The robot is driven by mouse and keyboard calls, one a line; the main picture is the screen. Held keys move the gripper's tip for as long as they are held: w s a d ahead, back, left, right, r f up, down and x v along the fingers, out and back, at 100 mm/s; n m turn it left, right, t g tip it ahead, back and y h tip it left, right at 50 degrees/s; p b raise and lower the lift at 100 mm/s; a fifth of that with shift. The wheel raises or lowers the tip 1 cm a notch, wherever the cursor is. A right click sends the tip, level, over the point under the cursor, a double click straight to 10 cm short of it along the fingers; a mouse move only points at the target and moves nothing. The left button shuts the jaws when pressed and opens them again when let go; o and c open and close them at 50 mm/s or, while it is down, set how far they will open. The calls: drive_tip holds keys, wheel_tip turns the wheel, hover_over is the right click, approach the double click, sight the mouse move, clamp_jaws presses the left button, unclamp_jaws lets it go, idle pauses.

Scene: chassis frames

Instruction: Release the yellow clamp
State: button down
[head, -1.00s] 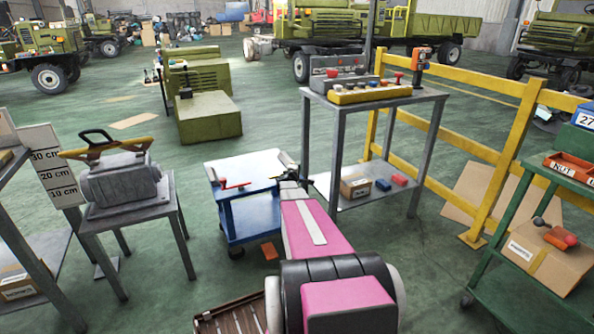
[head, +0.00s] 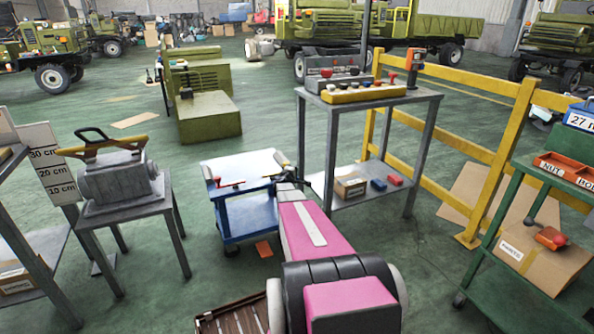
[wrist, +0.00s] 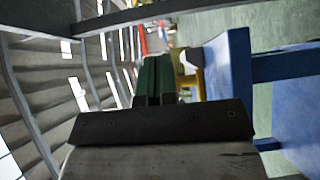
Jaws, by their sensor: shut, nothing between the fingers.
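The blue cart (head: 243,170) stands ahead of my arm, with a red-handled clamp (head: 228,184) on its top. A small yellow part, which looks like the yellow clamp (head: 273,176), shows at the cart's right edge, partly hidden by my gripper (head: 297,178). In the wrist view the yellow clamp (wrist: 196,84) sits against the blue cart's edge (wrist: 228,70), with a pale grey piece above it. My gripper's dark green fingers (wrist: 155,80) are closed together, empty, to the left of the yellow part. Whether they touch it I cannot tell.
A grey table (head: 425,97) with a yellow button box (head: 362,93) stands close right of my gripper. A yellow railing (head: 505,140) and a green cart (head: 500,205) are further right. A grey stand (head: 125,207) is at left. Green floor lies open between the stand and the cart.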

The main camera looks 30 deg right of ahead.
drive_tip(key=s+d, duration=0.1)
drive_tip(key=s, duration=0.9)
drive_tip(key=shift+s+d+r, duration=0.25)
drive_tip(key=shift+d, duration=0.1)
